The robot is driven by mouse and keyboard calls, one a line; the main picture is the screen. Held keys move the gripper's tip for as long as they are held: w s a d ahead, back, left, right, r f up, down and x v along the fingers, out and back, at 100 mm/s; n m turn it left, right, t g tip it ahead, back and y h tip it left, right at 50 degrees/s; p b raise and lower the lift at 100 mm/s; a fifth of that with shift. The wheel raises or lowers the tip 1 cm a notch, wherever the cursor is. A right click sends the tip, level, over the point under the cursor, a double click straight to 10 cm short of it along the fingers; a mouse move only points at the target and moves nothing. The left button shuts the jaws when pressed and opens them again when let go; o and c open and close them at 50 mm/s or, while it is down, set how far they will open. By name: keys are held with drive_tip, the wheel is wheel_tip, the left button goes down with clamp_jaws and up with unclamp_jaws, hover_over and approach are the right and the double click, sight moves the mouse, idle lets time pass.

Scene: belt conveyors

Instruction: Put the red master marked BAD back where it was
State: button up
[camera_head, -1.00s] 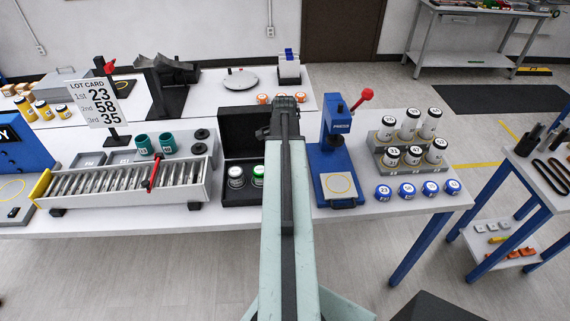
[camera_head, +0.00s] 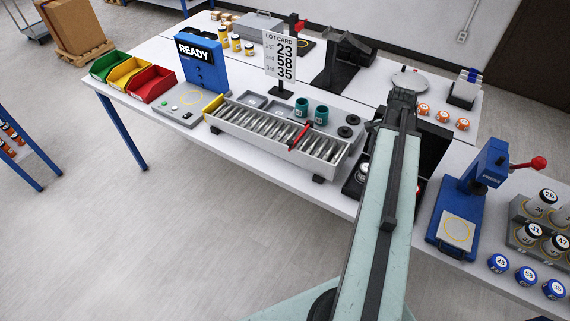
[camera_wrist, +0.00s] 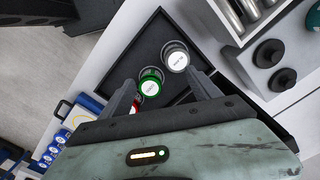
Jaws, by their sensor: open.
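A black case (camera_wrist: 147,48) stands open on the table and shows below my gripper in the wrist view. In it are a white-topped master (camera_wrist: 177,60), a green-topped master (camera_wrist: 151,84) and a red one (camera_wrist: 136,106), mostly hidden behind a finger. The lettering on the tops is too small to read surely. My gripper (camera_wrist: 164,93) is open and empty, its fingers above the case on either side of the green top. In the head view my gripper (camera_head: 398,104) and arm cover much of the case; a little red shows right of the arm.
A long rack of metal pieces (camera_head: 283,135) stands left of the case, with a lot card (camera_head: 280,58) behind. A blue press (camera_head: 470,195) and stacked numbered jars (camera_head: 541,203) stand right. A blue READY station (camera_head: 203,62) and coloured bins (camera_head: 152,83) are far left.

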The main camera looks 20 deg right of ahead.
drive_tip(key=w+a+n, duration=0.3)
drive_tip(key=a+n, duration=0.3)
drive_tip(key=a, duration=0.7)
drive_tip(key=w+a+n, duration=0.4)
drive_tip(key=a+n, duration=0.1)
drive_tip(key=a, duration=0.8)
drive_tip(key=w+a+n, duration=0.4)
drive_tip(key=a+n, duration=0.2)
drive_tip(key=a, duration=0.7)
drive_tip(key=shift+a+n, duration=0.3)
drive_tip(key=shift+a, duration=0.1)
